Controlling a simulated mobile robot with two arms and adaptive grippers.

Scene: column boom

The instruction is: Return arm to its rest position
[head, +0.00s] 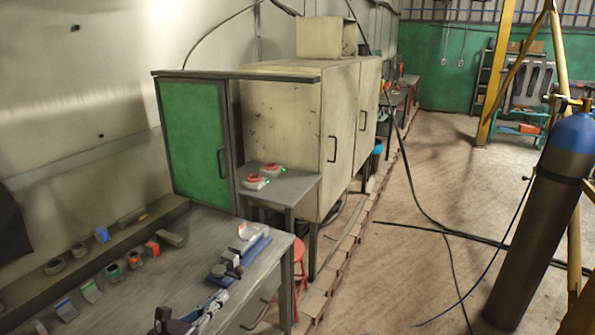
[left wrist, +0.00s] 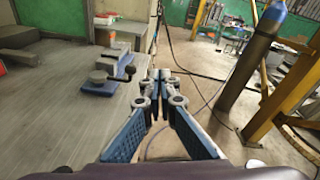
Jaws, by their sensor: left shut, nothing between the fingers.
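My left gripper (head: 221,296) shows at the bottom of the head view, low at the front part of the grey workbench (head: 185,265). In the left wrist view the left gripper (left wrist: 161,75) points forward, with its blue-padded fingers meeting at the tips and nothing between them. There the workbench (left wrist: 60,125) lies to its left and open floor shows ahead and to the right. My right gripper is not in view.
A blue-and-grey vise (head: 222,272) stands on the workbench near the gripper. Small parts and rolls line the bench's back. A small table (head: 290,185) with red-topped devices stands beyond. A blue-topped gas cylinder (head: 540,220) and yellow frame (head: 502,70) stand right. Cables cross the floor.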

